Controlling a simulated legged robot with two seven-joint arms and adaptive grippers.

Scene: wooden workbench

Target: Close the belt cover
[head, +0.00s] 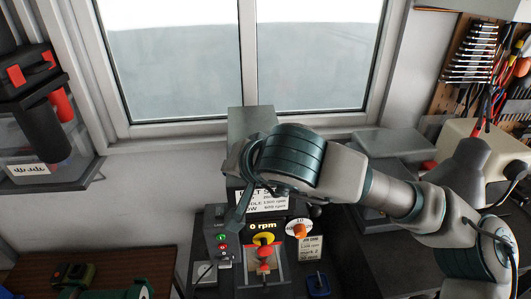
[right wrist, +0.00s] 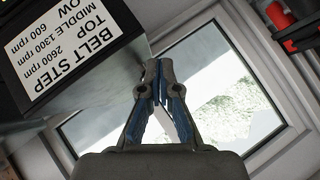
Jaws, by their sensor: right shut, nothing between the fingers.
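The belt cover (head: 250,122) is a grey box-like part at the top of the drill press, below the window. It also shows in the right wrist view (right wrist: 95,72) at upper left, with a white belt step label (right wrist: 78,42) on its dark face. My arm hides much of it in the head view, so its exact opening angle is unclear. My right gripper (right wrist: 160,75) is shut and empty, with its fingertips just right of the cover's grey side in the right wrist view. Contact is not clear. In the head view the fingers are mostly hidden by the wrist. My left gripper is not identifiable.
Below the cover are the 0 rpm display (head: 263,226), red and green buttons (head: 222,240) and an orange knob (head: 299,230). A grey machine (head: 392,143) stands to the right, under my arm. A tool board (head: 470,60) hangs at right, and a shelf bin (head: 40,150) at left.

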